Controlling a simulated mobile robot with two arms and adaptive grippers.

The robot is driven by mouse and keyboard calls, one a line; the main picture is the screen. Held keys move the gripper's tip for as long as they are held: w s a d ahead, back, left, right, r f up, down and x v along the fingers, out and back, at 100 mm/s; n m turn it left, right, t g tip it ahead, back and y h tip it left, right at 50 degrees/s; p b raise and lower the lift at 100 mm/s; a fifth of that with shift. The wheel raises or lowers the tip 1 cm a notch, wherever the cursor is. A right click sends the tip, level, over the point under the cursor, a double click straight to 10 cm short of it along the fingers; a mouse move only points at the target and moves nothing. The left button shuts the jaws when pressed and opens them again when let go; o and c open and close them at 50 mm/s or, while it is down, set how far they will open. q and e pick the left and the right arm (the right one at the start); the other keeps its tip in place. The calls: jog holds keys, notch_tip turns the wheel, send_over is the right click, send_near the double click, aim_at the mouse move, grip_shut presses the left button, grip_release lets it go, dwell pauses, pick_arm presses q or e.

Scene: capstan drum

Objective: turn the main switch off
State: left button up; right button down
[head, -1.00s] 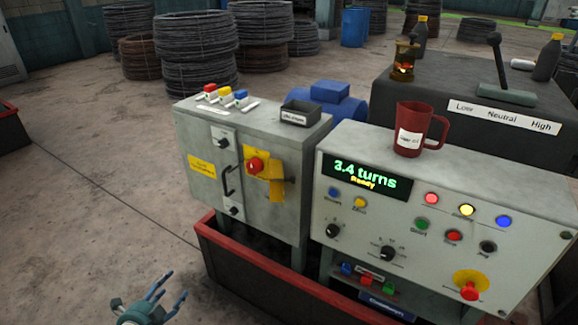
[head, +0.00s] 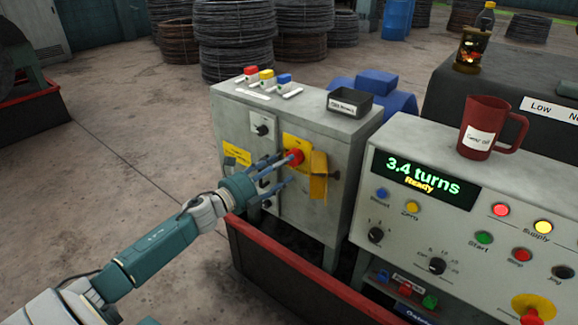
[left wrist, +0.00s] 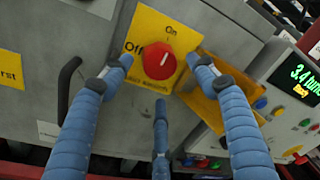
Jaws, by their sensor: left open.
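The main switch is a red rotary knob (left wrist: 158,61) on a yellow plate marked "On" at the top and "Off" at the left. Its white pointer line points up, slightly right, toward "On". In the head view the knob (head: 295,157) is on the front of the grey cabinet (head: 318,210). My left gripper (head: 277,172) is open in front of it. In the left wrist view its blue fingers (left wrist: 158,75) stand on both sides of the knob and below it; contact cannot be told. A yellow flap (head: 318,177) hangs beside the plate. My right gripper is not in view.
A black door handle (left wrist: 68,88) is left of the switch. The control console (head: 450,235) with a "3.4 turns Ready" display stands at the right. A red-rimmed trough (head: 290,270) runs below.

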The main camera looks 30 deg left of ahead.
pick_arm(q)
jog(key=shift+w+d, duration=0.15)
jog(key=shift+w, duration=0.7)
jog(key=shift+w+d, duration=0.15)
jog(key=shift+w, duration=0.65)
jog(key=c, duration=1.2)
